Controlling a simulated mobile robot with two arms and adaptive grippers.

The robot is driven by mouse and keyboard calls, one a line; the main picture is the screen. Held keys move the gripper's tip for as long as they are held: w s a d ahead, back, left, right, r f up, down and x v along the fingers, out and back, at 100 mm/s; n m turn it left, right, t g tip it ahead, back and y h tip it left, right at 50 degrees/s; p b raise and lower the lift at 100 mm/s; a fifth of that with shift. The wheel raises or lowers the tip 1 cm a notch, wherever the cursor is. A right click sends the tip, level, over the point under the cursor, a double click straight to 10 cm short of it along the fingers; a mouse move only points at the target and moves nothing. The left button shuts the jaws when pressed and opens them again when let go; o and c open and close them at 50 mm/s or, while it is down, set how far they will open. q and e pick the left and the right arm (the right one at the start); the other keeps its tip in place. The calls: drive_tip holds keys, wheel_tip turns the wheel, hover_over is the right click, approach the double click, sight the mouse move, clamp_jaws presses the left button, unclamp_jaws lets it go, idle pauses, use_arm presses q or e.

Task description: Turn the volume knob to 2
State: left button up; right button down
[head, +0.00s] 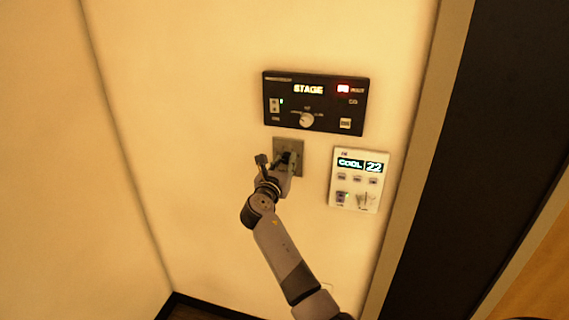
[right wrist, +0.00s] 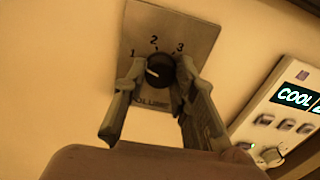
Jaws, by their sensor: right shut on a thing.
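The volume knob (right wrist: 160,71) is a round black knob on a grey metal plate (right wrist: 186,30) marked 1, 2 and 3, with a partly hidden VOLUME label below. Its white pointer line points left, on the side of the 1 and away from the 2 at the top. My right gripper (right wrist: 161,78) is shut on the knob, one finger on each side. In the head view my right gripper (head: 277,164) covers most of the plate (head: 281,142), and the knob is hard to make out. My left gripper is not in view.
A black STAGE panel (head: 333,117) with its own knob (head: 306,120) is just above the plate. A white COOL 22 panel (head: 347,187) is close on the right. The wall to the left is bare. A dark doorway-like area (head: 485,150) lies at right.

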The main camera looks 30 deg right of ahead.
drive_tip(key=shift+m, duration=0.4)
drive_tip(key=m+b, duration=0.1)
drive_tip(key=m, duration=0.2)
drive_tip(key=shift+m, duration=0.3)
drive_tip(key=m+b, duration=0.2)
drive_tip(key=m, duration=0.3)
drive_tip(key=shift+m, duration=0.3)
drive_tip(key=c, duration=1.3)
unclamp_jaws()
drive_tip(key=shift+a, duration=0.1)
drive_tip(key=v, duration=1.2)
drive_tip(key=shift+f, duration=0.1)
